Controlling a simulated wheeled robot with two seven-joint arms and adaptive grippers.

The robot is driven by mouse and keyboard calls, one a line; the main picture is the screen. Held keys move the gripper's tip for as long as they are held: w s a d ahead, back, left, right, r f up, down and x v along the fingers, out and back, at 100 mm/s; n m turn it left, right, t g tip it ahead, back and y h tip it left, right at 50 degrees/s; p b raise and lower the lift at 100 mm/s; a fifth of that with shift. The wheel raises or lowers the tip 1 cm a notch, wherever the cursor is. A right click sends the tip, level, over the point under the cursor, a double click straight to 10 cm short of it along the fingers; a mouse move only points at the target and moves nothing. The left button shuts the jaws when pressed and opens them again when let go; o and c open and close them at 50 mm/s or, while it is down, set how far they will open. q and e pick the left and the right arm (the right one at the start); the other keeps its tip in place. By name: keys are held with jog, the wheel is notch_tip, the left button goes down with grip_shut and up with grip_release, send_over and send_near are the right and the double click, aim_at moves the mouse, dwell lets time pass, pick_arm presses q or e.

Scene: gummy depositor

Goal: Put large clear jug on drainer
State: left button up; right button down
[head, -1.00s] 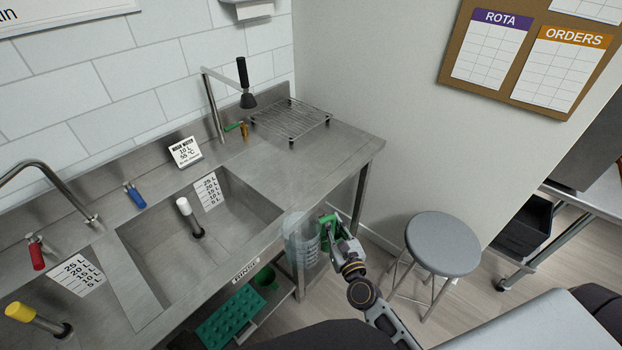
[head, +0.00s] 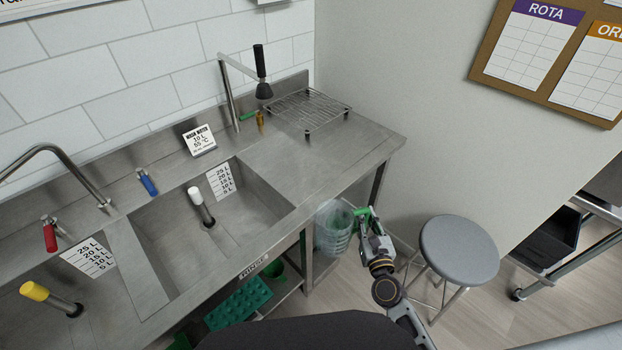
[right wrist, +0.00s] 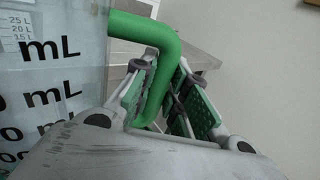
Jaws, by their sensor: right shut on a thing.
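The large clear jug (head: 334,232) hangs upright in front of the sink unit's right end, below the worktop's height in the head view. My right gripper (head: 364,218) is shut on its green handle. The right wrist view shows the green handle (right wrist: 150,62) between my finger pads and the jug's clear wall (right wrist: 50,75) with black mL markings at left. The drainer (head: 307,109), a wire rack on short legs, stands empty on the back right of the steel worktop. My left gripper is not in view.
A tap with a black spray head (head: 263,88) stands just left of the drainer. The worktop (head: 340,150) in front of the drainer is clear. A grey round stool (head: 459,250) stands right of my arm. A green crate (head: 239,303) lies on the lower shelf.

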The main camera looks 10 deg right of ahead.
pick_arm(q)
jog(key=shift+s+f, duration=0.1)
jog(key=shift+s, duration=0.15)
pick_arm(e)
jog(key=shift+s, duration=0.1)
